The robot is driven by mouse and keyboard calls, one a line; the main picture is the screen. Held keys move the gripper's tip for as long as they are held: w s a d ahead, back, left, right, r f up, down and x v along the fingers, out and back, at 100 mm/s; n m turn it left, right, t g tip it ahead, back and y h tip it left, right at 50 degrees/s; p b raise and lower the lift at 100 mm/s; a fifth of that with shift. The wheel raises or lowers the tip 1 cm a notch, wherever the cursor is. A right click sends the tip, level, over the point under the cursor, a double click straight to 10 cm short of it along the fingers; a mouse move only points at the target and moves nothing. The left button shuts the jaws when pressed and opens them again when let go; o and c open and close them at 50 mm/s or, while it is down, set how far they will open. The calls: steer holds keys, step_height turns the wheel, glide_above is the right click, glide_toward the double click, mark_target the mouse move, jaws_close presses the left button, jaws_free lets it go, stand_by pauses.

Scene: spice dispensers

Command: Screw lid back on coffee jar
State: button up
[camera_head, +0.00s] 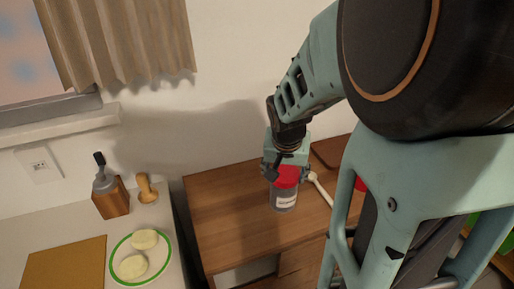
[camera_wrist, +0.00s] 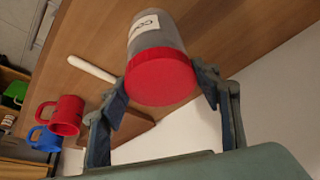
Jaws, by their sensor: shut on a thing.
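A clear jar with a white label (camera_head: 284,199) stands upright on the wooden cabinet top (camera_head: 232,213). Its red lid (camera_head: 287,176) sits on the jar's mouth. In the wrist view the jar (camera_wrist: 154,40) and the red lid (camera_wrist: 160,78) line up, with no clear gap between them. My gripper (camera_head: 284,170) comes from above and is shut on the red lid, one finger on each side. In the wrist view my gripper's fingers (camera_wrist: 163,92) flank the lid. Whether the lid is threaded tight cannot be told.
A pale wooden stick-like utensil (camera_wrist: 92,68) lies beside the jar. A red mug (camera_wrist: 66,115) and a blue mug (camera_wrist: 45,139) are farther off. A plate (camera_head: 117,262) with pale round items is on the left counter. The cabinet top left of the jar is clear.

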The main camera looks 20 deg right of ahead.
steer(key=shift+f+m+h+b, duration=0.15)
steer(key=shift+m+h+b, duration=0.15)
steer(key=shift+m+b, duration=0.75)
steer(key=shift+w+m+g+h+b, duration=0.1)
steer(key=shift+m+g+h+b, duration=0.25)
steer(key=shift+m+b, duration=0.6)
steer(key=m+g+b, duration=0.1)
steer(key=m+b, duration=0.1)
steer(key=b, duration=0.1)
steer(key=shift+a+m+h, duration=0.1)
steer(key=shift+m+h, duration=0.25)
steer(key=shift+m, duration=0.05)
steer(key=shift+m+g+b, duration=0.35)
steer(key=shift+m+g, duration=0.1)
steer(key=shift+m, duration=0.15)
steer(key=shift+c, duration=0.2)
steer(key=m+g+b, duration=0.1)
steer(key=m, duration=0.1)
steer(key=shift+w+m, duration=0.15)
steer(key=shift+m, duration=0.25)
steer(key=shift+o, duration=0.2)
steer(key=m+g, duration=0.1)
steer(key=m, duration=0.2)
steer(key=shift+w+m+g+p, duration=0.1)
steer(key=shift+m+g+p, duration=0.2)
steer(key=shift+m+p, duration=0.1)
steer(key=shift+m+g, duration=0.4)
steer(key=shift+m, duration=0.9)
steer(key=shift+c, duration=0.2)
steer(key=shift+p, duration=0.35)
